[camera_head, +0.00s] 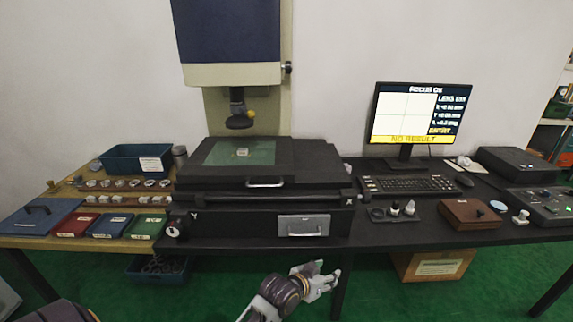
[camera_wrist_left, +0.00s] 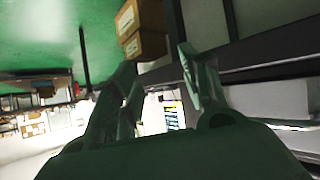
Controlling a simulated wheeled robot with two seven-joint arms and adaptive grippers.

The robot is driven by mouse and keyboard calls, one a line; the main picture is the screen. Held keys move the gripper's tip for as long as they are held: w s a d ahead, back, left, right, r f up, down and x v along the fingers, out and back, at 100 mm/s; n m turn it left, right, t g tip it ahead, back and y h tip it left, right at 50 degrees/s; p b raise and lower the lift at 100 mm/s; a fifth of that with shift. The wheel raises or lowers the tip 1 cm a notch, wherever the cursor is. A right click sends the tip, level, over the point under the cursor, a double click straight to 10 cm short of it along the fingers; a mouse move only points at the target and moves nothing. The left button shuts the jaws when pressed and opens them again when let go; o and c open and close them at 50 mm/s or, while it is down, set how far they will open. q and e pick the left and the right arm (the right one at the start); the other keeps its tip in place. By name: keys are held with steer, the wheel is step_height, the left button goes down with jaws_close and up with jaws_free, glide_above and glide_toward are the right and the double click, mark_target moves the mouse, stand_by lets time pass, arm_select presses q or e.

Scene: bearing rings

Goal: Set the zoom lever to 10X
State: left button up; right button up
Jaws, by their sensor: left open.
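The measuring microscope has a blue and cream head (camera_head: 228,45) with a dark lens barrel (camera_head: 238,108) hanging below it. A small yellow part (camera_head: 250,114) sticks out at the barrel's right side; it may be the zoom lever, but its markings are too small to read. A dark knob (camera_head: 287,68) sits on the head's right side. My left gripper (camera_head: 326,276) is low in front of the table, below the stage and well apart from the lens. In the left wrist view its two fingers (camera_wrist_left: 157,60) are spread with nothing held between them. My right gripper is not in view.
The stage (camera_head: 310,160) with its glass plate stands under the lens. A monitor (camera_head: 420,115) reading "FOCUS OK" and "NO RESULT" and a keyboard (camera_head: 408,187) are to the right. Trays and a teal bin (camera_head: 125,160) are left. The table's front edge lies above my left gripper.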

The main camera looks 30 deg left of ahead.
arm_select(q)
steer(key=w+a+r+n+t+y+p, duration=0.1)
steer(key=w+a+r+y+p, duration=0.2)
steer(key=r, duration=0.6)
steer(key=w+a+r+n+t+y+p, duration=0.1)
steer(key=w+a+r+p, duration=0.25)
steer(key=r+p, duration=0.35)
steer(key=w+a+r+n+t+y+p, duration=0.1)
steer(key=w+a+r+y+p, duration=0.2)
steer(key=r, duration=0.7)
steer(key=s+a+r+n+g+y+p, duration=0.3)
steer(key=a+r+n+y+p, duration=0.2)
steer(key=a+r+n+y, duration=0.6)
steer(key=shift+a+r+n+g, duration=0.4)
steer(key=shift+a+r+n, duration=0.9)
steer(key=shift+r, duration=0.7)
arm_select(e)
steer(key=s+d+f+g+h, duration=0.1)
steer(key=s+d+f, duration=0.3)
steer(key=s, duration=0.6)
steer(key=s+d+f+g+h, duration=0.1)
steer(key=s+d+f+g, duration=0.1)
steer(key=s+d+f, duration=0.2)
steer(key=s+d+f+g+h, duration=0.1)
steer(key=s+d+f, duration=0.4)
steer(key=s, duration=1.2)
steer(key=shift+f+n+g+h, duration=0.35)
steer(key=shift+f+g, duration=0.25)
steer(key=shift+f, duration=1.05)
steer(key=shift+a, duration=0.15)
